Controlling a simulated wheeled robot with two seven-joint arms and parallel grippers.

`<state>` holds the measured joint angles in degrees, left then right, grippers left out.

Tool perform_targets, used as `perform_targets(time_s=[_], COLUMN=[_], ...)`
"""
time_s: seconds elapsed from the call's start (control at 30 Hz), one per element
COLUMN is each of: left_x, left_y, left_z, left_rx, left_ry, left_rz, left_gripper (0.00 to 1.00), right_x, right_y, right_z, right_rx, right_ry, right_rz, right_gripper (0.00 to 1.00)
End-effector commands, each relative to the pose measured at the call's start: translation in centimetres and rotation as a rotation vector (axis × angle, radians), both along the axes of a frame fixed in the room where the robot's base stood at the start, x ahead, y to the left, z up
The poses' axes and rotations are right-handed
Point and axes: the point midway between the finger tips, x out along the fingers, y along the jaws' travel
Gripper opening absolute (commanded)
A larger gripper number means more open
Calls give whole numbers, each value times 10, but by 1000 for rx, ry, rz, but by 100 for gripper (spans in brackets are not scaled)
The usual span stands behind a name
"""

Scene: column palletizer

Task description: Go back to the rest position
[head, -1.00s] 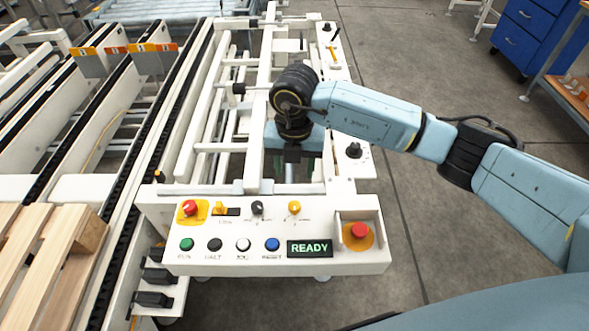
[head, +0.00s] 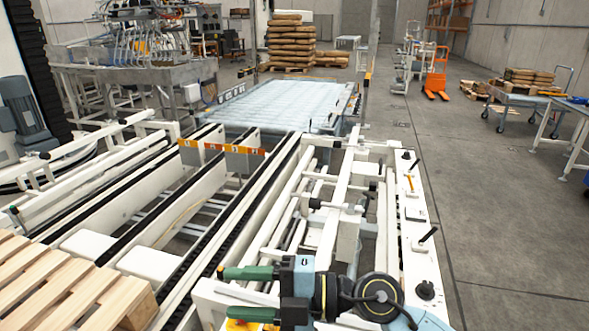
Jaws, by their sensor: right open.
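My right gripper (head: 228,293) is at the bottom middle of the head view, with its two green-tipped fingers pointing left. The fingers are spread apart with nothing between them, so it is open and empty. It is over the near end of the white machine frame (head: 212,297). A bit of yellow (head: 240,325) shows just below the lower finger; the rest of the control panel is cut off by the picture edge or hidden by my arm. My left gripper is not in view.
A roller conveyor (head: 285,103) runs behind the frame. Stacked sacks (head: 292,42) stand at the back. An orange pallet truck (head: 436,75) is at the back right.

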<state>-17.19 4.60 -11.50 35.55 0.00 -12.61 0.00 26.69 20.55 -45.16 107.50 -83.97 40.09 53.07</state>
Motion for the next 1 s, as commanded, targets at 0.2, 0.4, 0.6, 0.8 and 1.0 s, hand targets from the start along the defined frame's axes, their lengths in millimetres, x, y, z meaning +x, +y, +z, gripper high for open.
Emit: perform_targets(time_s=[0.2, 0.4, 0.6, 0.8, 1.0], left_x=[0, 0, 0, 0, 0], left_y=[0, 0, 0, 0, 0], left_z=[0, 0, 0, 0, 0], left_rx=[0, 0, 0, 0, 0], left_ry=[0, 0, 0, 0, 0], left_rz=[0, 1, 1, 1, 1], left_gripper=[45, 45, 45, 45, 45], right_x=[34, 67, 56, -12, -88], right_y=[-50, -141, -228, -278, -292], right_z=[64, 46, -37, -131, -181], right_rx=[499, 733, 721, 488, 213], right_ry=[158, 407, 754, 1154, 1451], right_rz=[-405, -881, -1356, -1702, -1832], right_gripper=[50, 50, 50, 50, 50])
